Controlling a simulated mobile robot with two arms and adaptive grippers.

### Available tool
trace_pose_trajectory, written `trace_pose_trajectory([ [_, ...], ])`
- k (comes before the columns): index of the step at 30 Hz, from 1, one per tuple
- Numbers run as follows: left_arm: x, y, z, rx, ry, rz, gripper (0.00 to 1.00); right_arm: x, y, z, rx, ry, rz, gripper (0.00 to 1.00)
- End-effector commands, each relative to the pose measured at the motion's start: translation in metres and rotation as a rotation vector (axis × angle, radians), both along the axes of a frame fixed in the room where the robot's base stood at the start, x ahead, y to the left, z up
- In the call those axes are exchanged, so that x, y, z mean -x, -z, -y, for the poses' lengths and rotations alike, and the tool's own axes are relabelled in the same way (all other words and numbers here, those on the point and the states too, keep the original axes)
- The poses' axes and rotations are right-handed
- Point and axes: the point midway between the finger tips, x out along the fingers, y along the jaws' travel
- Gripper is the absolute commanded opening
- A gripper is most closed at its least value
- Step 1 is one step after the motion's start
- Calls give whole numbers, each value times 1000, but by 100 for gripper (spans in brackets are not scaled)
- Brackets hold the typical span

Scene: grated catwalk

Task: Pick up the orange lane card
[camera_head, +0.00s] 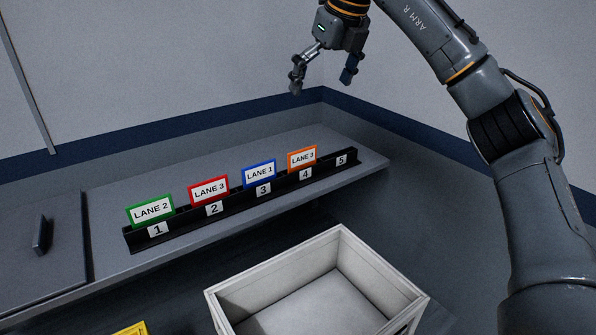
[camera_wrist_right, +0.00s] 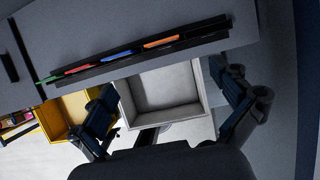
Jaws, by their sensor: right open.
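The orange-bordered card (camera_head: 302,158) reads "LANE 3" and stands upright in the black rack (camera_head: 330,163) at the slot labelled 4. In the right wrist view the orange card (camera_wrist_right: 161,41) shows edge-on as a thin strip in the rack (camera_wrist_right: 212,33). My right gripper (camera_head: 323,87) is open and empty, raised above and behind the rack, apart from the card. Its two fingers also show in the right wrist view (camera_wrist_right: 170,112). My left gripper is in neither view.
The rack also holds a green "LANE 2" card (camera_head: 151,210), a red "LANE 3" card (camera_head: 208,189) and a blue "LANE 1" card (camera_head: 259,173). Slot 5 is empty. An empty pale crate (camera_head: 240,279) stands in front of the shelf (camera_head: 105,207). A yellow bin (camera_wrist_right: 70,107) is beside it.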

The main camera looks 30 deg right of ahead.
Motion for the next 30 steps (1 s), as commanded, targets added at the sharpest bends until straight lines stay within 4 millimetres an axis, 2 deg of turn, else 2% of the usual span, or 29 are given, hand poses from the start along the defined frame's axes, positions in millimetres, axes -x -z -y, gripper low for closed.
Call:
trace_pose_trajectory([
  [1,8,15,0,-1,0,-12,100,0,14,0,0,0,0,100],
  [5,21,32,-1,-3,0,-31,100,0,31,0,0,0,0,100],
  [9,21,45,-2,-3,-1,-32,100,0,44,0,0,0,0,100],
  [14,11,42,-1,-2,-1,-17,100,-5,56,0,0,0,-2,100],
  [18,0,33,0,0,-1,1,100,-15,80,-2,1,-2,-5,100],
  [24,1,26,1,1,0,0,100,-29,111,-4,1,-1,-3,100],
  [30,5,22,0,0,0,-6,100,-35,124,-5,0,-1,-1,100],
])
